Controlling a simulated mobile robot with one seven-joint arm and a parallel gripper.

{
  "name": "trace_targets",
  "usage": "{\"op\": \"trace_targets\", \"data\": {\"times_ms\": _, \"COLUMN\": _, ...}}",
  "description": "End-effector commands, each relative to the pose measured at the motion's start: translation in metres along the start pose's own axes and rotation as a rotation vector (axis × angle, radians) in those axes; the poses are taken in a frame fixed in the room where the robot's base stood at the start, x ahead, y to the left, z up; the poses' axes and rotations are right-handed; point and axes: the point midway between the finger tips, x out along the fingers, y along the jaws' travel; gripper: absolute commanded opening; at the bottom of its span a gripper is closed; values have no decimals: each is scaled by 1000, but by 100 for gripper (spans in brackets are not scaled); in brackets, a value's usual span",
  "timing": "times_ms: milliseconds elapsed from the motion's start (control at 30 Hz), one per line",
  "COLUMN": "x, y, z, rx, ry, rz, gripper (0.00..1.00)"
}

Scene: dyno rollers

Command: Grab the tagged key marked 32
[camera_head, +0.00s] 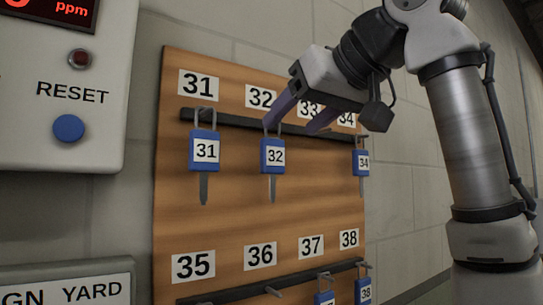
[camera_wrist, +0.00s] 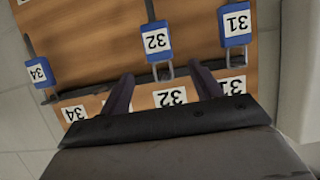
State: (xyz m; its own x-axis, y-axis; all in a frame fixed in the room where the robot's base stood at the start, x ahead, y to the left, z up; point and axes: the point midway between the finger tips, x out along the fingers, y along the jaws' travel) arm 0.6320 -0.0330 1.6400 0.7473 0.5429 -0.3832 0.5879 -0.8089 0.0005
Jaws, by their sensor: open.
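The key with the blue tag marked 32 (camera_head: 273,156) hangs by a wire loop from a hook on the upper dark rail, under the label 32. In the wrist view its tag (camera_wrist: 157,41) appears upside down, just beyond the fingertips. My gripper (camera_head: 299,118) is at the upper rail, its purple fingers spread and empty. In the wrist view the fingers (camera_wrist: 162,72) stand one on each side of the line to key 32, with the tag beyond the tips. Whether the fingers touch the rail cannot be told.
Key 31 (camera_head: 203,151) hangs left of key 32, and key 34 (camera_head: 361,162) hangs to the right. The wooden board (camera_head: 235,215) has a lower rail with more keys. A grey box with a blue RESET button (camera_head: 69,128) stands at the left.

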Motion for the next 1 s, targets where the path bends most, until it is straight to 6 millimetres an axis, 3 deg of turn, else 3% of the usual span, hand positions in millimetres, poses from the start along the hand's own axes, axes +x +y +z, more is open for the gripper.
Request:
{"op": "trace_targets", "data": {"times_ms": 600, "x": 70, "y": 1, "z": 4, "rx": 1, "ry": 0, "rz": 0, "gripper": 64}}
{"op": "trace_targets", "data": {"times_ms": 900, "x": 75, "y": 0, "z": 6, "rx": 0, "ry": 1, "rz": 0, "gripper": 64}}
{"op": "trace_targets", "data": {"times_ms": 1000, "x": 75, "y": 0, "z": 6, "rx": 0, "ry": 1, "rz": 0, "gripper": 51}}
